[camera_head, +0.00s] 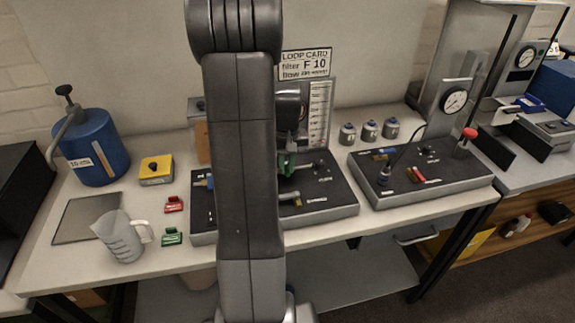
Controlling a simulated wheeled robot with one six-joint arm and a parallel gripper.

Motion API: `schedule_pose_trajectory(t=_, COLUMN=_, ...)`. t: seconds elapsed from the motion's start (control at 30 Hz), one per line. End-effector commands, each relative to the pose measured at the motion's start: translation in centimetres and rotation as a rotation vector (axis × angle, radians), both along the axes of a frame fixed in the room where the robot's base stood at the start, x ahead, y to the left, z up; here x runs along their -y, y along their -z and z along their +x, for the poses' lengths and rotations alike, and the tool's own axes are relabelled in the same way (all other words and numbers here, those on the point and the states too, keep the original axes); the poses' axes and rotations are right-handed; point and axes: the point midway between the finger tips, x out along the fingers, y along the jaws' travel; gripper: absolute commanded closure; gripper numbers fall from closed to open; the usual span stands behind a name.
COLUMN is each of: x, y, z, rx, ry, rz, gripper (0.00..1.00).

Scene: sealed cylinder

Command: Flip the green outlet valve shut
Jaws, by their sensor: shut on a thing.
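My gripper (288,147) is partly in view just right of my arm, pointing down over the left black board (327,188). It is shut on a green part (287,165), which looks like the green outlet valve's handle. The fingers and handle are small and partly hidden, so I cannot tell the handle's angle. My arm hides the middle-left of the board. A brass-coloured lever or pipe (290,203) lies on the board in front of the gripper.
Left of the board are a red clip (173,204), a green clip (171,237), a clear jug (121,238), a yellow box (156,170) and a blue drum (94,148). Several metal canisters (369,131) stand behind. A second board (425,178) with a gauge (453,101) is at right.

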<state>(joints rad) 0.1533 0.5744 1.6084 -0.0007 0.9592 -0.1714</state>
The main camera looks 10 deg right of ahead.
Motion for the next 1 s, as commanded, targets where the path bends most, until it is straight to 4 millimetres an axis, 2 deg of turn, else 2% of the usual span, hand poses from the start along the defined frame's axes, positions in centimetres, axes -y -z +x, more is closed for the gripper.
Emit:
schedule_pose_trajectory(t=0.13, x=0.0, y=-0.1, z=0.0, rx=0.002, ry=0.001, rz=0.0, gripper=1.0)
schedule_pose_trajectory(t=0.17, x=0.0, y=-0.1, z=0.0, rx=0.002, ry=0.001, rz=0.0, gripper=0.8)
schedule_pose_trajectory(t=0.23, x=0.0, y=-0.1, z=0.0, rx=0.002, ry=0.001, rz=0.0, gripper=0.67)
schedule_pose_trajectory(t=0.27, x=0.0, y=-0.1, z=0.0, rx=0.002, ry=0.001, rz=0.0, gripper=0.65)
schedule_pose_trajectory(t=0.53, x=0.0, y=-0.1, z=0.0, rx=0.001, ry=0.0, rz=0.0, gripper=0.65)
schedule_pose_trajectory(t=0.67, x=0.0, y=-1.0, z=0.1, rx=0.003, ry=0.0, rz=0.0, gripper=0.65)
schedule_pose_trajectory(t=0.77, x=0.0, y=-2.6, z=0.1, rx=0.006, ry=0.0, rz=0.0, gripper=0.65)
schedule_pose_trajectory(t=1.0, x=0.0, y=-8.2, z=0.1, rx=0.007, ry=0.0, rz=-0.001, gripper=0.65)
